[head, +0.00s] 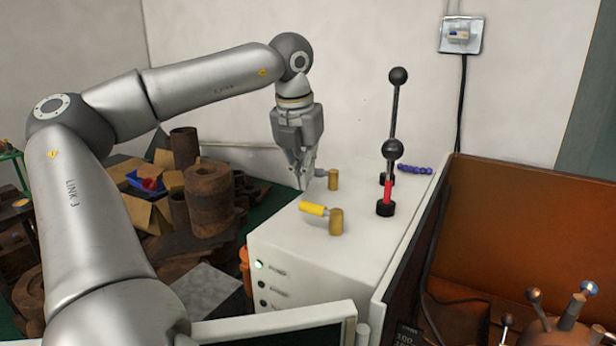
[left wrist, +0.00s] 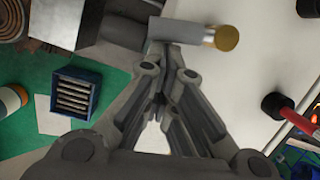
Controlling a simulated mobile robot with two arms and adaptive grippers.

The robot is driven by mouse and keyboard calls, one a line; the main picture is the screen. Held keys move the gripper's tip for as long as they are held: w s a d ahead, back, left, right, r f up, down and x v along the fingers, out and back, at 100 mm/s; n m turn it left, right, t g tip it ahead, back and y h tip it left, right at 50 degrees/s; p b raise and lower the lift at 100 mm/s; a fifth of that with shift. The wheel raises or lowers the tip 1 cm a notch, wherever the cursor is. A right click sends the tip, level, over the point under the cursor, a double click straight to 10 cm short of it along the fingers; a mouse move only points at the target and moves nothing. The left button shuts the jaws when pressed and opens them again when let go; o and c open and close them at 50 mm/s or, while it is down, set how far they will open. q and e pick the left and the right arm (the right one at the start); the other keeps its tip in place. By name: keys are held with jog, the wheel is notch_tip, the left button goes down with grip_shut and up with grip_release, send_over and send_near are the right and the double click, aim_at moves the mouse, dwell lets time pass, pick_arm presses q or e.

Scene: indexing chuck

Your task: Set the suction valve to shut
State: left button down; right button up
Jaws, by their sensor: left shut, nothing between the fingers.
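Two small valves with brass bodies stand on top of the white cabinet (head: 283,233). The front one has a yellow lever (head: 314,209) pointing left from its brass body (head: 336,222). The rear one (head: 333,180) has a grey lever (head: 320,173) pointing left; in the left wrist view that lever (left wrist: 182,31) and its brass end (left wrist: 227,38) show just beyond my fingers. No label shows which is the suction valve. My left gripper (head: 302,184) is shut and empty, pointing down beside the rear lever's end; it also shows in the left wrist view (left wrist: 168,72). Contact cannot be told.
Two upright black-knobbed levers (head: 392,149) stand right of the valves, the nearer with a red section. A blue segmented hose (head: 414,169) lies behind. Rusty parts (head: 208,192) and cardboard boxes crowd the left. An orange-brown machine (head: 535,235) stands at the right.

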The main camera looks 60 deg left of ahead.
pick_arm(q)
jog(key=shift+w+a+m, duration=0.1)
jog(key=shift+a+m, duration=0.2)
jog(key=shift+m, duration=0.2)
jog(key=shift+w+a, duration=0.1)
jog(key=shift+a, duration=0.15)
pick_arm(e)
jog(key=shift+s+r, duration=0.1)
jog(key=shift+s, duration=0.3)
pick_arm(q)
jog(key=shift+r, duration=0.1)
